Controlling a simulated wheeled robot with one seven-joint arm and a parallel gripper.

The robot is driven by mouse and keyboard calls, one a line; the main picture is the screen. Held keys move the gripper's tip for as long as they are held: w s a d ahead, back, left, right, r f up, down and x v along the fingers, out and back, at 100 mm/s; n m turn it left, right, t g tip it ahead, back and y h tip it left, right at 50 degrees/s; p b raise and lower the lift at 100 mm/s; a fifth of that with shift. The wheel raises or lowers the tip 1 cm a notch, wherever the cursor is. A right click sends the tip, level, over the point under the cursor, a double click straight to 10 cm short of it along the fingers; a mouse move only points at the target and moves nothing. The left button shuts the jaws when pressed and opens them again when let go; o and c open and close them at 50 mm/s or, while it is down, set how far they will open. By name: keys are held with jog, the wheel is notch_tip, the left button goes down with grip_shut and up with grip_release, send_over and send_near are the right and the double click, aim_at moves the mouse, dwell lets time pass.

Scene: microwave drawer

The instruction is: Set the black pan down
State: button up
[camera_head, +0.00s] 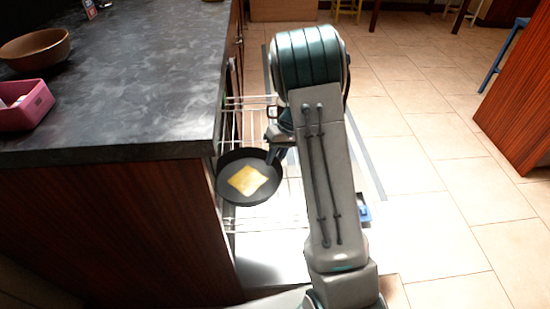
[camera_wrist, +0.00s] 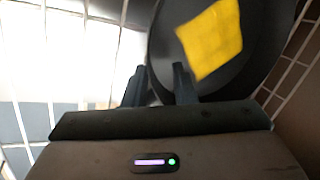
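The black pan (camera_head: 233,194) is round, with a flat yellow square (camera_head: 247,180) lying in it. It is beside the counter's end, over the open wire rack; I cannot tell whether it touches the rack. My gripper (camera_head: 273,153) is at the pan's upper right rim. In the wrist view the gripper's (camera_wrist: 160,85) two fingers stand close together with the rim of the pan (camera_wrist: 164,50) between them, one finger on the inner side and one outside. The yellow square (camera_wrist: 211,40) also shows there. The finger contact is partly hidden.
The open wire rack (camera_head: 243,127) stands out from the cabinet, over a pale open door (camera_head: 270,262). The dark counter (camera_head: 130,95) holds a brown bowl (camera_head: 35,50) and a pink container (camera_head: 24,107).

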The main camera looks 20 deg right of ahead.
jog(key=s+p+v, duration=0.1)
jog(key=p+v, duration=0.1)
jog(key=v, duration=0.9)
jog(key=s+a+r+m+t+h, duration=0.1)
jog(key=s+a+r+h, duration=0.1)
jog(key=s, duration=1)
jog(key=s+a+r+m+t+h, duration=0.1)
jog(key=s+a+r, duration=0.3)
jog(key=s, duration=0.9)
notch_tip(320, 180, up, 2)
jog(key=shift+s+a+r+h, duration=0.2)
jog(key=shift+s+a+h, duration=0.05)
jog(key=shift+h, duration=0.45)
